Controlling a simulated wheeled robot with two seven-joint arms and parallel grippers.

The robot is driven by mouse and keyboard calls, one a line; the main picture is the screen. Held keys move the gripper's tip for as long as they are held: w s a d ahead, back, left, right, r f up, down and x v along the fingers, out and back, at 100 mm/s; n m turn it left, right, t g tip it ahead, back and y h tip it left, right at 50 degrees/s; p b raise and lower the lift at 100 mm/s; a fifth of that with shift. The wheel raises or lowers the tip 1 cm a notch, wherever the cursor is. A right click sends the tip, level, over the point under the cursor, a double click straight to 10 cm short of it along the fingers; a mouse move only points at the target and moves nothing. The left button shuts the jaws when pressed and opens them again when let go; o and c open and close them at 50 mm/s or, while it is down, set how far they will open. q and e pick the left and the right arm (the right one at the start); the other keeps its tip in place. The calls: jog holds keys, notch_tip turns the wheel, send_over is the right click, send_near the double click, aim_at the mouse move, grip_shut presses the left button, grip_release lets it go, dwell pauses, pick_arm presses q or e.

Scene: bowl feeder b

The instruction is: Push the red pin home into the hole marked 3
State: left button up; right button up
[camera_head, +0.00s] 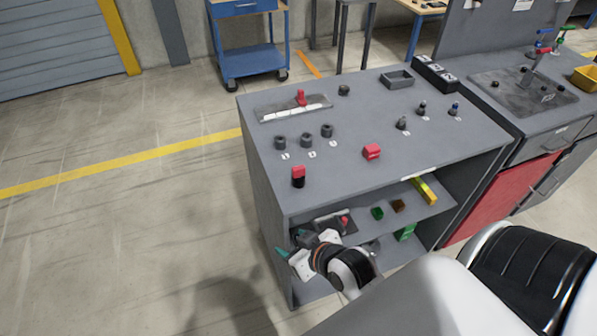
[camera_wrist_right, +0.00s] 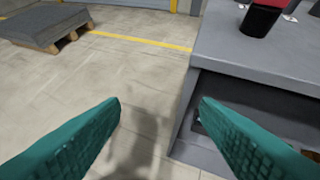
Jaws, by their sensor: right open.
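A red-topped piece with a black lower part (camera_head: 298,176) stands upright at the near left corner of the grey bench top; it also shows at the top edge of the right wrist view (camera_wrist_right: 262,18). I cannot tell for sure that it is the red pin. Three dark round sockets (camera_head: 308,139) stand in a row behind it, with small white labels too small to read surely. My right gripper (camera_head: 291,243) is open and empty, below the bench top by its near left corner. Its teal fingers are spread wide in the right wrist view (camera_wrist_right: 160,102). My left gripper is out of view.
A red block (camera_head: 372,151) lies near the bench's front edge. A plate with a red handle (camera_head: 301,97), several small knobbed pieces (camera_head: 422,108) and a grey tray (camera_head: 397,79) are further back. An open shelf (camera_head: 360,225) holds small coloured blocks.

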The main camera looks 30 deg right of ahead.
jog(key=w+d+r+m+t+h, duration=0.2)
jog(key=w+d+t, duration=0.2)
jog(key=m+t+h, duration=0.2)
jog(key=t+h, duration=0.1)
send_near(300, 173)
jog(key=shift+h, duration=0.3)
jog(key=p+x, duration=0.1)
jog(key=x, duration=0.6)
jog(key=shift+p, duration=0.4)
jog(key=p+x, duration=0.1)
jog(key=x, duration=0.4)
jog(key=shift+w+a+p, duration=0.15)
jog(key=shift+w+p, duration=0.05)
jog(key=shift+p, duration=0.1)
jog(key=shift+w+f, duration=0.15)
jog(key=shift+w, duration=0.05)
jog(key=shift+s, duration=0.1)
jog(key=shift+c, duration=0.9)
jog(key=c, duration=0.9)
